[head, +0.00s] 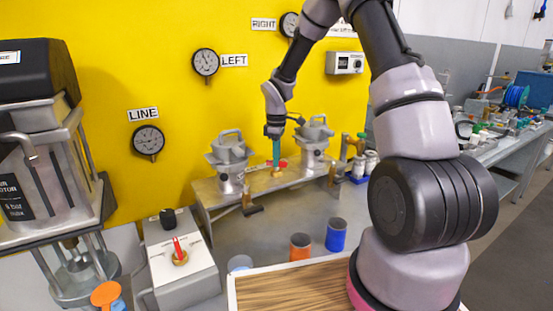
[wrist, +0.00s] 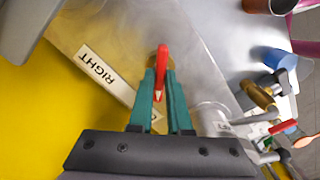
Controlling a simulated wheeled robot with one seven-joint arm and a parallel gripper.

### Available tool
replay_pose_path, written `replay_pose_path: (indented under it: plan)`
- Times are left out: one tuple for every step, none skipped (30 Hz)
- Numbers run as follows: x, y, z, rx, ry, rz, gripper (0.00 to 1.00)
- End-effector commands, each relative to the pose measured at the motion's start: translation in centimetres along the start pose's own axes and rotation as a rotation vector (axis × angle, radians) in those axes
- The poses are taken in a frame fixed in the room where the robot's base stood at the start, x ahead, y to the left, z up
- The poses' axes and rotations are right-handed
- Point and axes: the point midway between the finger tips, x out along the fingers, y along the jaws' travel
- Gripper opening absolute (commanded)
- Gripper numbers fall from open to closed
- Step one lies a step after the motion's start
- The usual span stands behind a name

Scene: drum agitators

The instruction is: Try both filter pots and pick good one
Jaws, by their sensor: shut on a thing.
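Two grey metal filter pots with top handles stand on a shelf in the head view: a left pot (head: 231,165) and a right pot (head: 314,142). My gripper (head: 276,164) is between them, pointing down at a small brass valve (head: 277,174). In the wrist view my gripper's teal fingers (wrist: 160,88) are shut on a red valve lever (wrist: 161,62). A RIGHT label (wrist: 97,70) lies beside it. Round gauges marked LEFT (head: 205,62), LINE (head: 147,140) and RIGHT (head: 289,25) hang on the yellow wall; their readings are too small to tell.
A control box with a red lever (head: 178,248) stands at the front. An orange cup (head: 300,246) and a blue cup (head: 335,235) stand on the grey bench behind a wood-topped tray (head: 232,292). A machine (head: 40,150) fills the left. Small bottles stand right of the pots.

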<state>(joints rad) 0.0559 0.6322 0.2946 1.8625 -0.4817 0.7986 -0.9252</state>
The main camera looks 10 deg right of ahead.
Motion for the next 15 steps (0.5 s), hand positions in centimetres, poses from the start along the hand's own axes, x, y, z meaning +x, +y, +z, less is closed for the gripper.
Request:
replay_pose_path:
  plan:
    - [-0.04,0.04,0.01,-0.001,0.0,0.001,0.0]
    - [-0.04,0.04,0.01,-0.001,0.0,0.001,0.0]
    - [-0.04,0.05,0.01,-0.001,0.0,0.001,0.0]
    - [-0.04,0.05,0.01,-0.001,0.0,0.001,0.0]
    - [-0.04,0.05,0.01,-0.001,0.0,0.001,0.0]
    - [-0.04,0.05,0.01,-0.001,0.0,0.001,0.24]
    - [-0.04,0.05,0.01,-0.001,0.0,0.001,0.35]
    - [-0.03,0.04,0.01,0.0,0.0,0.001,0.46]
    - [-0.03,0.04,0.01,0.0,0.0,0.001,0.46]
    - [-0.03,0.04,0.0,0.0,0.0,0.001,0.46]
    - [-0.03,0.04,0.0,0.0,0.0,0.001,0.46]
    - [-0.02,0.03,0.0,0.0,0.0,0.001,0.46]
    - [-0.02,0.03,0.0,0.0,0.0,0.001,0.46]
    - [-0.02,0.02,0.0,0.0,0.0,0.001,0.46]
    - [-0.02,0.02,0.0,0.0,0.0,0.001,0.46]
